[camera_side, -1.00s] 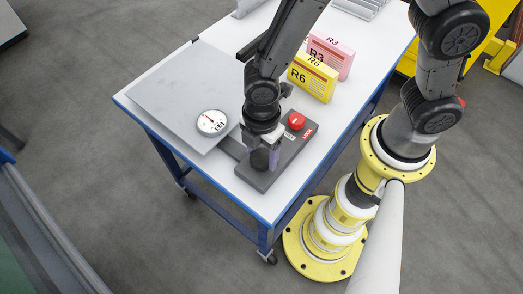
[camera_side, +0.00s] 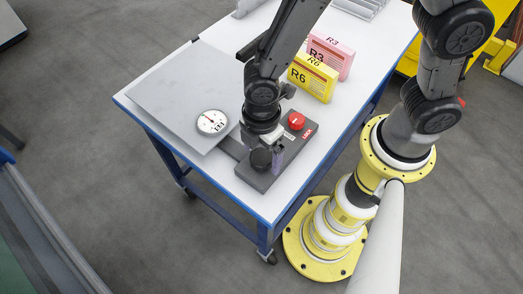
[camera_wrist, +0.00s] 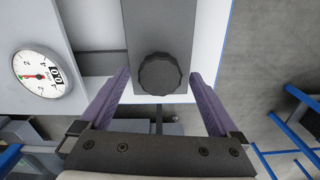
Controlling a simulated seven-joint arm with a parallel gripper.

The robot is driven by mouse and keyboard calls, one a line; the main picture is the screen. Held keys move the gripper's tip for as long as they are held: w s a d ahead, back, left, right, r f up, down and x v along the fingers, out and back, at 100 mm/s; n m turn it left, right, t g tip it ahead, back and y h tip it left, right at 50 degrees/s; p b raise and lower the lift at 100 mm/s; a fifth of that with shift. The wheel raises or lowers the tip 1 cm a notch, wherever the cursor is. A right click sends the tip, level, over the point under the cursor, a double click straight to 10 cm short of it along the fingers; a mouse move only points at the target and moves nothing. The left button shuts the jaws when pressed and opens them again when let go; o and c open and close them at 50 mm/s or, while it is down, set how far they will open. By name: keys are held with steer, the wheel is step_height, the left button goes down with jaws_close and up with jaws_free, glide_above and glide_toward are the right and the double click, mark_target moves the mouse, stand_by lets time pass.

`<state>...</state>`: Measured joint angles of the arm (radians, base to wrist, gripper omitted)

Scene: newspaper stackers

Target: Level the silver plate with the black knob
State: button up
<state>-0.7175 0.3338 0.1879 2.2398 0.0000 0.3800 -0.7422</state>
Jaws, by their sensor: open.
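The silver plate (camera_side: 165,88) lies on the table, joined by a dark bar to a dark grey control box (camera_side: 290,155). A round white dial gauge (camera_side: 212,122) sits on the plate's near corner; it also shows in the wrist view (camera_wrist: 42,73), its needle near the zero and a red-green mark. The black knob (camera_side: 261,158) stands on the box's near end. In the wrist view the knob (camera_wrist: 159,74) lies ahead of and between the fingers. My gripper (camera_wrist: 160,85) is open, with purple fingers apart on both sides of the knob, not visibly touching it.
A red button (camera_side: 297,121) sits on the box's far end, next to a red LOCK label (camera_side: 308,134). A yellow R6 box (camera_side: 312,78) and a pink R3 box (camera_side: 330,55) stand behind. The white table top (camera_side: 215,172) is clear in front.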

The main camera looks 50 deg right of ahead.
mark_target(262, 155)
step_height(262, 155, up, 14)
stand_by(0.6)
steer(key=w+d+r+m+t+y, duration=0.1)
steer(key=d+r+m+t, duration=0.2)
steer(key=d+r+m, duration=0.55)
steer(key=s+d+m+t+h, duration=0.1)
steer(key=s+d+m+t, duration=0.1)
steer(key=s+d+m, duration=0.6)
steer(key=d, duration=0.4)
steer(key=shift+r+t, duration=0.3)
